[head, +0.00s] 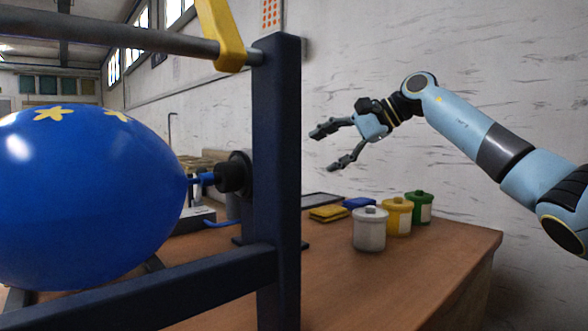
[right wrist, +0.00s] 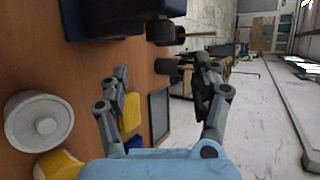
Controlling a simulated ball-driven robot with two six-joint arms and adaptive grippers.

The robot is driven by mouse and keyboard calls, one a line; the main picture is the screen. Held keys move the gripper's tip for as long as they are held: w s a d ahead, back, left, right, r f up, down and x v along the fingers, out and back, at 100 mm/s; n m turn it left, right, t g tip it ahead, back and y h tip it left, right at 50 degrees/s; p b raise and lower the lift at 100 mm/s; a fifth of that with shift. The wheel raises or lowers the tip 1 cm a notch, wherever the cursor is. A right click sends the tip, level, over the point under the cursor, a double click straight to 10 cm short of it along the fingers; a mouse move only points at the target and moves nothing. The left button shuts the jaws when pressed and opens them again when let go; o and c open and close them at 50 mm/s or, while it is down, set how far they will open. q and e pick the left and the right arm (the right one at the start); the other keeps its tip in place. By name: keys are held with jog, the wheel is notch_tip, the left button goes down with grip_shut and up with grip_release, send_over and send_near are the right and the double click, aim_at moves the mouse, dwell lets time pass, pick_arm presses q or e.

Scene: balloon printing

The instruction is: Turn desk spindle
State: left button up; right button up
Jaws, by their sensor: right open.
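A desk spindle (head: 232,174), a black cylinder with a blue tip, sits on the dark blue upright of the frame in the head view. Its blue tip meets the end of a large blue balloon (head: 95,195) with yellow stars. My right gripper (head: 325,149) is open and empty, in the air to the right of the upright and apart from the spindle. In the right wrist view its two fingers (right wrist: 165,72) are spread wide. Dark cylindrical parts (right wrist: 166,32) show beyond the fingers there; I cannot tell which is the spindle. My left gripper is out of view.
The dark blue upright (head: 277,190) stands between balloon and right gripper. A white jar (head: 370,230), a yellow jar (head: 397,218) and a green jar (head: 420,206) stand on the wooden desk (head: 400,268). Yellow and blue pads (head: 328,213) lie behind. Air around the right gripper is clear.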

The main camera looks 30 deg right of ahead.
jog(key=x, duration=0.9)
jog(key=shift+w+a, duration=0.1)
jog(key=shift+a, duration=0.2)
jog(key=shift+w, duration=0.15)
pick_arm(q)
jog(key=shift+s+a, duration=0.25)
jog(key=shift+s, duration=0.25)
pick_arm(e)
jog(key=shift+c, duration=0.2)
jog(key=c, duration=1.2)
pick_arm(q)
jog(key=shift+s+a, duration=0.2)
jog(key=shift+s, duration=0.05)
pick_arm(e)
jog(key=shift+o, duration=0.2)
